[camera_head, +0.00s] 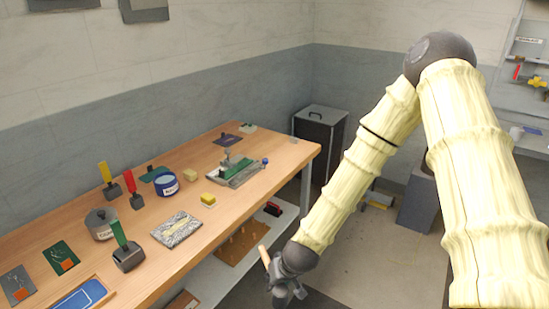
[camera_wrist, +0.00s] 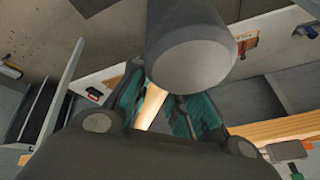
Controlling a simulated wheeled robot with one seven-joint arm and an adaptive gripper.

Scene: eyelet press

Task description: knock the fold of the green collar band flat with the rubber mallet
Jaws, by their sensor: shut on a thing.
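My gripper (camera_head: 287,290) hangs off the front side of the workbench, low at the bottom of the head view. It is shut on the mallet's pale wooden handle (camera_head: 265,256). In the wrist view, the handle (camera_wrist: 151,106) runs between the teal finger pads to the dark grey mallet head (camera_wrist: 190,45), which fills the upper middle. A green strip (camera_head: 237,166), seemingly the green collar band, lies on a grey plate (camera_head: 250,174) at the bench's far right end, well apart from my gripper. Its fold is too small to make out.
The wooden bench (camera_head: 215,225) holds a blue tin (camera_head: 166,188), a grey tin (camera_head: 101,228), a speckled slab (camera_head: 190,236), yellow blocks and upright tools with yellow, red and green handles. A lower shelf (camera_head: 225,275) lies beneath. A dark bin (camera_head: 319,135) stands beyond the bench.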

